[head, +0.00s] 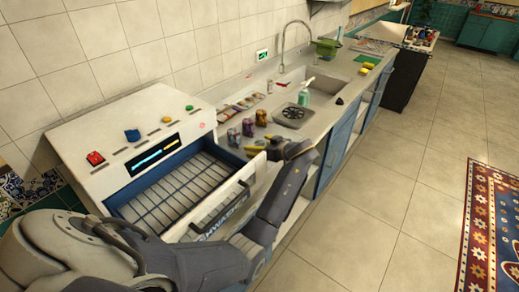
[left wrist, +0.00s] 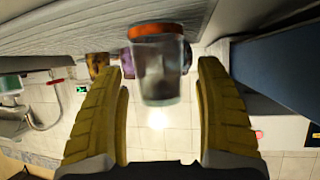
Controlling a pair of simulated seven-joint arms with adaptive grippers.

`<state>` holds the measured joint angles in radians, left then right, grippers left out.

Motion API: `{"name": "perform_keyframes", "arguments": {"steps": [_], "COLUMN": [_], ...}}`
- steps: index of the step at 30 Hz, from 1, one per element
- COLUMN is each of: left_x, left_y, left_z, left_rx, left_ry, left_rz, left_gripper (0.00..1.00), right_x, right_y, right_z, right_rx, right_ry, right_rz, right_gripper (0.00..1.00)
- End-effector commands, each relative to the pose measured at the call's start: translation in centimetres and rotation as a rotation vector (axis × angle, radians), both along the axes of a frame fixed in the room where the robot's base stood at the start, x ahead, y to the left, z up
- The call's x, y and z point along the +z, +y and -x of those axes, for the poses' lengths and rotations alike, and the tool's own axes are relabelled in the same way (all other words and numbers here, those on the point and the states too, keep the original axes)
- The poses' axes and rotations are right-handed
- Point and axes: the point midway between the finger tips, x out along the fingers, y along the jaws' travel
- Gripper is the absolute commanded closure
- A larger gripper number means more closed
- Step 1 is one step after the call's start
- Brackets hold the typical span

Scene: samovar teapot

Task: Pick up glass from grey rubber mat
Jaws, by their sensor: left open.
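In the left wrist view, which shows the scene upside down, a clear glass (left wrist: 158,80) with an orange band at its base stands at the grey ribbed mat (left wrist: 90,28). My left gripper (head: 262,146) is open, with its yellow fingers on either side of the glass in the wrist picture. A gap shows between the glass and each finger, and I see no contact. In the head view I cannot make out the glass; it seems hidden near the gripper. My right gripper is not in view.
Patterned cups (head: 247,127) stand just beyond the left gripper. The dishwasher's open wire rack (head: 175,190) is to the left. A soap bottle (head: 306,92) and the sink (head: 325,85) are farther along the counter.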

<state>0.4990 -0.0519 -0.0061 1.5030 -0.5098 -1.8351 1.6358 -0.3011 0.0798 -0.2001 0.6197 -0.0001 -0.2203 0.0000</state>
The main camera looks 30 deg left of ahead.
Motion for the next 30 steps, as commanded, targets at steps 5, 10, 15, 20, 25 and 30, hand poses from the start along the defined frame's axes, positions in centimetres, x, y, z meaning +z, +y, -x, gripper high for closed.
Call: {"name": "perform_keyframes", "arguments": {"steps": [5,10,15,20,25,30], "left_x": [0.01,0.01,0.01,0.01,0.00,-0.01], "left_y": [-0.02,-0.03,-0.03,-0.03,-0.01,0.00], "left_z": [-0.01,0.00,0.00,0.00,0.00,0.01], "left_rx": [0.000,0.000,0.000,0.000,0.000,0.000], "left_ry": [0.000,0.000,0.000,0.001,0.000,0.001], "left_rz": [0.000,0.000,0.000,0.000,0.000,0.000], "left_gripper": [0.29,0.49,0.68,0.87,0.90,0.90], "right_x": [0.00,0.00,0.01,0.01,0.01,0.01], "right_y": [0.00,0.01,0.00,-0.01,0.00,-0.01], "right_z": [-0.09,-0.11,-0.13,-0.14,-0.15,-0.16], "right_rx": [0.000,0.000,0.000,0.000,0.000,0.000], "right_ry": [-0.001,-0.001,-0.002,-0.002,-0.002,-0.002], "right_rz": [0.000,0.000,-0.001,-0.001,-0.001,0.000], "right_gripper": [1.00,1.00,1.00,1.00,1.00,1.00]}}
